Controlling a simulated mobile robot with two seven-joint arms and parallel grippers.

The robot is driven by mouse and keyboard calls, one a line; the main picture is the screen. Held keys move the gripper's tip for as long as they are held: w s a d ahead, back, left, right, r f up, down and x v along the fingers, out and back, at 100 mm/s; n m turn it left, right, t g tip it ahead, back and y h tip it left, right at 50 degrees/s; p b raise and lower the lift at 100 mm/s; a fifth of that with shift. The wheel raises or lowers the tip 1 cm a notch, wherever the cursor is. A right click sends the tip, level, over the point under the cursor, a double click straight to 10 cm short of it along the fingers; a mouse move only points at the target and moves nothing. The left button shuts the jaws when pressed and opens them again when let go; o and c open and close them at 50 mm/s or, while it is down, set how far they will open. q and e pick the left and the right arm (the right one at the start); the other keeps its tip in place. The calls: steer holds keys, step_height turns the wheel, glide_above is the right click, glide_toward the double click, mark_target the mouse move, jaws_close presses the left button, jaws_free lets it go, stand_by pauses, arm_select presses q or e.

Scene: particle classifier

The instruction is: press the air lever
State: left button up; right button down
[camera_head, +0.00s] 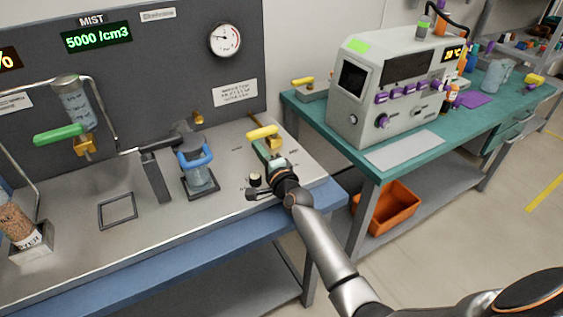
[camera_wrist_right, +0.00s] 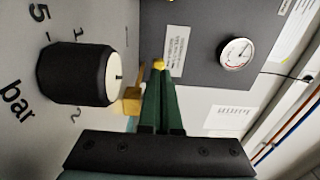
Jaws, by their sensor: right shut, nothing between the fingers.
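The air lever, a yellow handle (camera_head: 262,133) on a brass-coloured fitting (camera_head: 274,144), stands at the right end of the steel bench top. My right gripper (camera_head: 260,148) is just in front of it, with its green fingers closed together and empty. In the right wrist view the green fingers (camera_wrist_right: 160,85) point towards the grey panel. A small yellow part of the lever (camera_wrist_right: 158,64) shows just beyond their tips, and the yellow-brown fitting (camera_wrist_right: 132,102) shows beside them. The fingers hide the rest. I cannot tell whether they touch the lever. My left gripper is not in view.
A black knob (camera_wrist_right: 80,75) with a pale face sits close to the fingers, by a "bar" scale. A pressure gauge (camera_head: 225,40) hangs on the panel. A blue-handled jar (camera_head: 197,165) stands left. A grey instrument (camera_head: 385,85) stands on the green table at right.

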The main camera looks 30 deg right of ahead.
steer(key=s+p, duration=0.1)
steer(key=s, duration=0.8)
steer(key=shift+s+d, duration=0.1)
steer(key=shift+s, duration=0.6)
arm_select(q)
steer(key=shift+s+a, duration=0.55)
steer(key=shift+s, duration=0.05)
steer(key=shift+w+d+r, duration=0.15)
arm_select(e)
steer(key=shift+s+f, duration=0.1)
